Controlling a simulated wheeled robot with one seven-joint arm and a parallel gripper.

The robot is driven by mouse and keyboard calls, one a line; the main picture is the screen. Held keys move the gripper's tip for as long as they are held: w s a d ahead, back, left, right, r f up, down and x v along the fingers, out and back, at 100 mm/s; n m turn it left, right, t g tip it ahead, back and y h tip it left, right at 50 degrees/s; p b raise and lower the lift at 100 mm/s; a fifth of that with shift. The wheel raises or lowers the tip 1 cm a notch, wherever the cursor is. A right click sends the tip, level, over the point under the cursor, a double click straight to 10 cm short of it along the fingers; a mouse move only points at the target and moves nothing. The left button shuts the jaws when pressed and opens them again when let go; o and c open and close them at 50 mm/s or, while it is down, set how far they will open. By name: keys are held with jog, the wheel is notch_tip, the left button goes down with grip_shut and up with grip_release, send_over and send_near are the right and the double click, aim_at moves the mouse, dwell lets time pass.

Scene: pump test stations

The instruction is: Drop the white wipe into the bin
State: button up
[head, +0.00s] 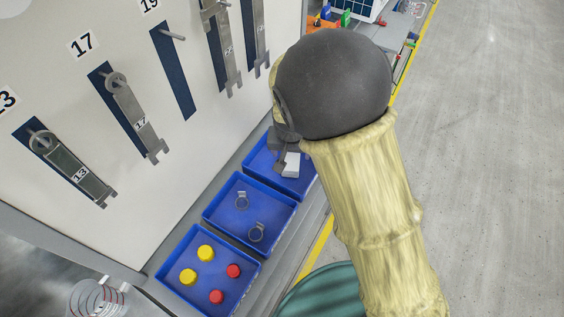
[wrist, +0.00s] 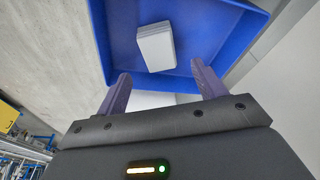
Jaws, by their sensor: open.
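A white folded wipe, or small stack of wipes (wrist: 155,46), lies in a blue tray (wrist: 110,40) in the wrist view. It also shows in the head view (head: 291,166), in the farthest blue tray (head: 307,183). My gripper (wrist: 159,92) is open in the wrist view, its two purple fingers spread beside the tray's near wall. The wipe lies beyond the fingertips, apart from them. A pale patch shows between the fingers; I cannot tell what it is. In the head view my arm hides part of the tray. A teal rounded object (head: 325,293), possibly the bin, is partly hidden behind my arm.
A blue tray with two metal clamps (head: 241,200) and one with yellow and red caps (head: 205,253) stand nearer on the shelf. Metal tools (head: 135,115) hang on the white panel (head: 60,80) at left. Open grey floor (head: 485,150) lies at right.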

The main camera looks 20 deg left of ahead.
jog(key=b+v, duration=0.1)
jog(key=v, duration=1.4)
jog(key=shift+r, duration=0.2)
jog(key=shift+s+d, duration=0.1)
jog(key=shift+d, duration=0.05)
jog(key=s+d+f+m, duration=0.1)
jog(key=d+f+m, duration=0.1)
jog(key=d, duration=1.4)
jog(key=s+d+f+m, duration=0.1)
jog(key=d+f, duration=0.3)
jog(key=d, duration=1.3)
jog(key=shift+m+h, duration=0.4)
jog(key=shift+f, duration=0.1)
